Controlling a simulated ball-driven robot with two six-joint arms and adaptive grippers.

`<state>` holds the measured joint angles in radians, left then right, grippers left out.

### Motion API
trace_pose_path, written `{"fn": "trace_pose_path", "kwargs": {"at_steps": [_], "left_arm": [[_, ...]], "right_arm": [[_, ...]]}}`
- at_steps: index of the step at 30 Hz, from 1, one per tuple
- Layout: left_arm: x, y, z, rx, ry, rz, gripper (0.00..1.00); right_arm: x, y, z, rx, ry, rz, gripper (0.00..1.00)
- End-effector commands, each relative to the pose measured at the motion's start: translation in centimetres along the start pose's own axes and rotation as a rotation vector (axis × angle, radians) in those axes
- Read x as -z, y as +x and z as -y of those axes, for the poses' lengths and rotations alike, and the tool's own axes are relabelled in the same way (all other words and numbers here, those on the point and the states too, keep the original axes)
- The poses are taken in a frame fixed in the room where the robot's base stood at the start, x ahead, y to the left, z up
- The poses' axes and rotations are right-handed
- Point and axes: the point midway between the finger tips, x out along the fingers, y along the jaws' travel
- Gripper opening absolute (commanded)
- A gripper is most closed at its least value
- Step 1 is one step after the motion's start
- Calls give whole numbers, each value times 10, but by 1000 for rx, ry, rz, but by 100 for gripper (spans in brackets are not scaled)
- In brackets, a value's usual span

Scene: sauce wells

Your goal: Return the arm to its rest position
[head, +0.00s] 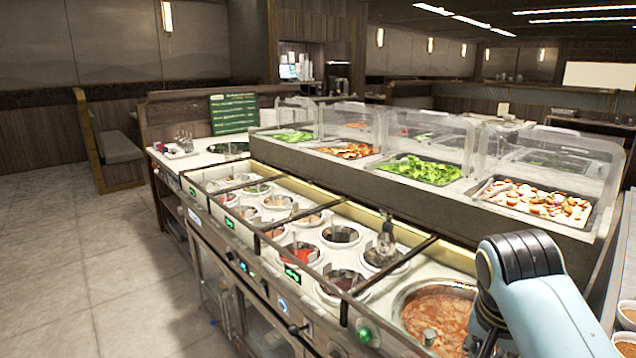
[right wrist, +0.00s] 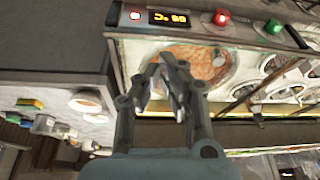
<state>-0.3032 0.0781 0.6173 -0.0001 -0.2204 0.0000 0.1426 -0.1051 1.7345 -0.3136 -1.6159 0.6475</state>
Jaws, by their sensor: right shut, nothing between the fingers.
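My right arm comes in at the lower right of the head view, bent over the front edge of the sauce counter (head: 340,300). In the right wrist view my right gripper (right wrist: 163,82) is shut and empty, its fingers close together. Beyond the fingers lies a large round well of orange-red chunky sauce (right wrist: 205,62). The same sauce well (head: 437,318) shows in the head view just left of my arm, which covers its right part. My left gripper is not in view.
Smaller round sauce wells (head: 340,236) line the counter, with a ladle or dispenser (head: 387,240) standing in one. Clear guards (head: 420,130) cover salad trays (head: 425,170) behind. The floor (head: 100,260) at left is open.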

Motion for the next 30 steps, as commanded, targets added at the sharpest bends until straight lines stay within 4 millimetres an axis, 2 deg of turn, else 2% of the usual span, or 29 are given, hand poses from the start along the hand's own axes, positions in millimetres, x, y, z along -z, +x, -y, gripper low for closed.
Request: {"fn": "trace_pose_path", "kwargs": {"at_steps": [1,8,11,14,17,20,23,24,27,29,30], "left_arm": [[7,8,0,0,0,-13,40],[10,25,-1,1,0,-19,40],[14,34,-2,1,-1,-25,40],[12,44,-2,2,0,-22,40],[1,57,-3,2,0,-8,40],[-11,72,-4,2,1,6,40],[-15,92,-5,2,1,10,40],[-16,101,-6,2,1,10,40],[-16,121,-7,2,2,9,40],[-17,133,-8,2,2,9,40],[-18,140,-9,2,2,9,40]], "right_arm": [[-8,12,-5,-11,-3,9,0],[-34,47,-24,-57,-20,47,0],[-52,68,-36,-86,-33,79,0],[-72,95,-48,-115,-49,114,0],[-98,129,-64,-142,-77,149,0],[-129,170,-82,-166,-118,189,0],[-174,224,-110,-186,-181,240,0],[-196,248,-124,-190,-213,262,0],[-251,302,-160,-186,-292,312,0],[-285,332,-184,-179,-340,341,0],[-309,350,-200,-171,-370,359,0]]}}
